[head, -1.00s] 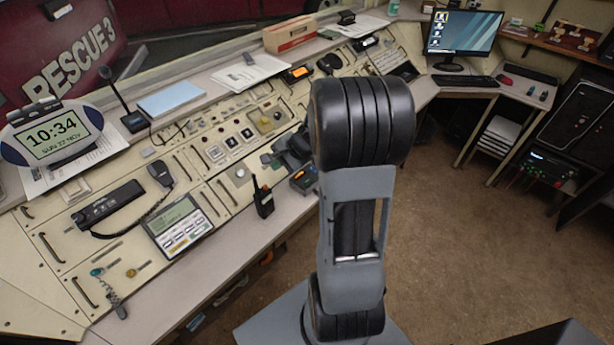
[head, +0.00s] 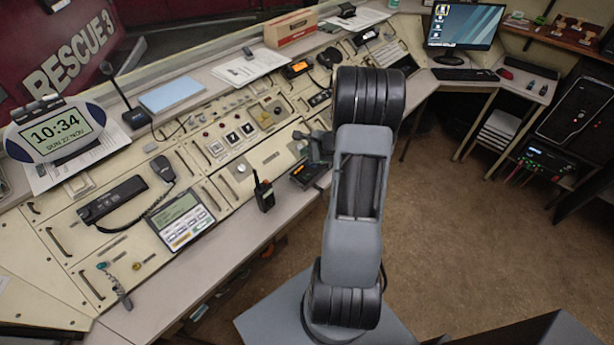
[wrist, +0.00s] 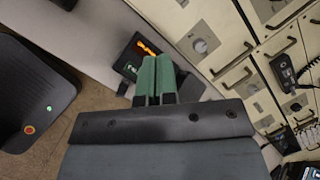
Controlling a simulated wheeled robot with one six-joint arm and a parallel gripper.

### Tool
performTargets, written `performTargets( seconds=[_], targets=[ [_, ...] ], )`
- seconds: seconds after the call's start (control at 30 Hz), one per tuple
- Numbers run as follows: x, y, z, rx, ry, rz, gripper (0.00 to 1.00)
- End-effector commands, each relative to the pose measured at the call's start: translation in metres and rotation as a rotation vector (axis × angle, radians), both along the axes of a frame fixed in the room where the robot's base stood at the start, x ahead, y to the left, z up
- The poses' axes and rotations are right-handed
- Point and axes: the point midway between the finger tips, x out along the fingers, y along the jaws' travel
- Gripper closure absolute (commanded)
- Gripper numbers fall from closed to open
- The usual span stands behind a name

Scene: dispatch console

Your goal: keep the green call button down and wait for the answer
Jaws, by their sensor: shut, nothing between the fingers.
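A small dark box (head: 305,172) with an orange-lit display sits at the console's front edge, left of my arm in the head view. In the wrist view the box (wrist: 128,62) lies just beyond and left of my fingertips, with a small green button (wrist: 129,67) on its face below the orange display. My gripper (wrist: 157,60) has green fingers, shut together with nothing between them. Its tips overlap the box's right part in that view; I cannot tell whether they touch it. In the head view my gripper (head: 318,146) is dark and partly hidden behind my arm.
A handheld radio (head: 263,192) stands left of the box. A round knob (wrist: 200,46) and panel handles are right of my fingers. Brown floor (head: 470,240) is open at right.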

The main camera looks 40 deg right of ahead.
Motion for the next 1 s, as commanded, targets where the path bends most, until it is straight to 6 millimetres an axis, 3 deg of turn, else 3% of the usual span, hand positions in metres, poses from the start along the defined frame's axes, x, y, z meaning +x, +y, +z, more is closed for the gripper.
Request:
performTargets(
  seconds=[0.27,0.7,1.0],
  targets=[
    [0.000,0.000,-0.019,0.000,0.001,0.001,1.00],
    [0.000,0.000,-0.074,-0.001,0.000,0.001,1.00],
    [0.000,0.000,-0.087,-0.001,0.000,0.001,1.00]
  ],
)
